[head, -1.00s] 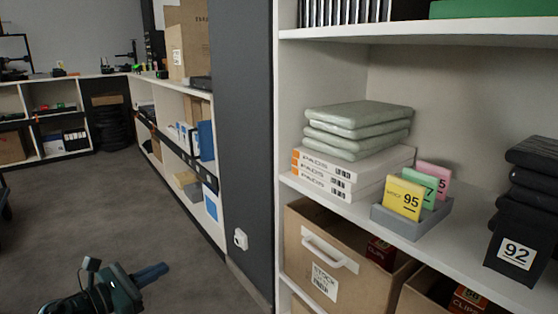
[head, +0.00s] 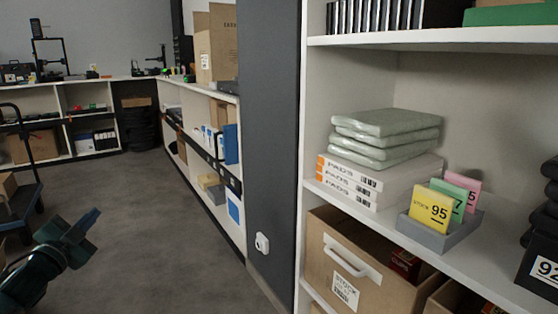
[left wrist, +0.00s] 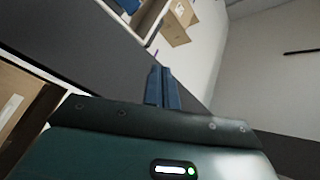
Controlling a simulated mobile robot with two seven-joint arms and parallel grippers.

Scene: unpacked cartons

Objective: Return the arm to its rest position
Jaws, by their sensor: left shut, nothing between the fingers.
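My left gripper (head: 84,226) is at the lower left of the head view, over the grey floor and away from the shelves. Its blue fingers are together and empty, pointing up and to the right. In the left wrist view the shut blue fingers (left wrist: 162,88) show above the dark green gripper body, with nothing between them. My right gripper is in neither view.
A white shelf unit (head: 318,150) on the right holds green-grey packs (head: 385,135), white boxes (head: 365,182) and a grey tray (head: 440,238) of cards. A cardboard box (head: 330,235) sits below. A dark cart (head: 30,165) stands at the left edge. The middle floor is clear.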

